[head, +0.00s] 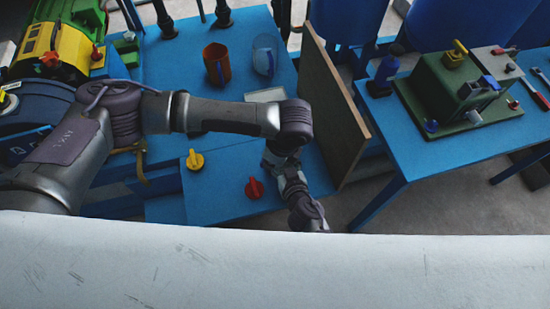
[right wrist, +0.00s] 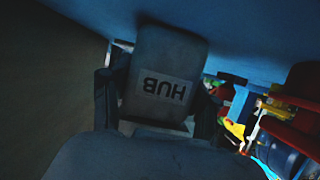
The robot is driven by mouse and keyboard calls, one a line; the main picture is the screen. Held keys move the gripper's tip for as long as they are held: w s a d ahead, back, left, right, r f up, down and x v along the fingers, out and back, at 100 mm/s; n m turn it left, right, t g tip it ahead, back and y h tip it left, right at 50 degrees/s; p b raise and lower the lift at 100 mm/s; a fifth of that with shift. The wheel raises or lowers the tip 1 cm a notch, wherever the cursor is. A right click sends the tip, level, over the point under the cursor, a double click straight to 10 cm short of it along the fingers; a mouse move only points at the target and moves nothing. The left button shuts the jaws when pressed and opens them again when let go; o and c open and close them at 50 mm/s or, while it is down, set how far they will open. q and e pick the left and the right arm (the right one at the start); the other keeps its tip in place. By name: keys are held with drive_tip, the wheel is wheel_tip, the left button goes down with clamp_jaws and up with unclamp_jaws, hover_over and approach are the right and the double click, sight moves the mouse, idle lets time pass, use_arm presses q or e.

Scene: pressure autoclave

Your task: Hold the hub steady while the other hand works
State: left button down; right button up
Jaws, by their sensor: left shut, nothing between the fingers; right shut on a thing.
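The hub (right wrist: 165,62) is a dark grey block with a label reading HUB, upside down in the right wrist view. My right gripper (right wrist: 161,104) is shut on it, with a dark finger at each side. The hub and right gripper do not show in the head view. My left gripper (head: 309,214) points down at the lower middle of the head view. It is shut and empty, and its tips are partly hidden at the edge of the pale surface in front. I cannot tell its distance from the hub.
A brown upright board (head: 335,105) stands right of my left arm. The blue table (head: 225,205) carries a yellow knob (head: 195,160), a red knob (head: 254,188) and an orange mug (head: 216,64). A green box (head: 445,95) stands on the right-hand table. The pale scratched surface (head: 270,270) fills the foreground.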

use_arm(q)
drive_tip(key=a+m, duration=0.1)
drive_tip(key=m, duration=0.1)
drive_tip(key=a+m+t, duration=0.1)
drive_tip(key=m, duration=0.2)
drive_tip(key=m+h, duration=0.1)
drive_tip(key=m, duration=0.1)
drive_tip(key=shift+w+a, duration=0.15)
drive_tip(key=shift+a, duration=0.25)
drive_tip(key=shift+w+d, duration=0.15)
drive_tip(key=shift+d, duration=0.05)
drive_tip(key=shift+w+d, duration=0.4)
drive_tip(key=shift+d, duration=0.05)
drive_tip(key=s+d+r, duration=0.2)
drive_tip(key=s+r, duration=0.3)
drive_tip(key=r, duration=0.4)
drive_tip(key=shift+s+d+r, duration=0.35)
drive_tip(key=shift+s, duration=0.05)
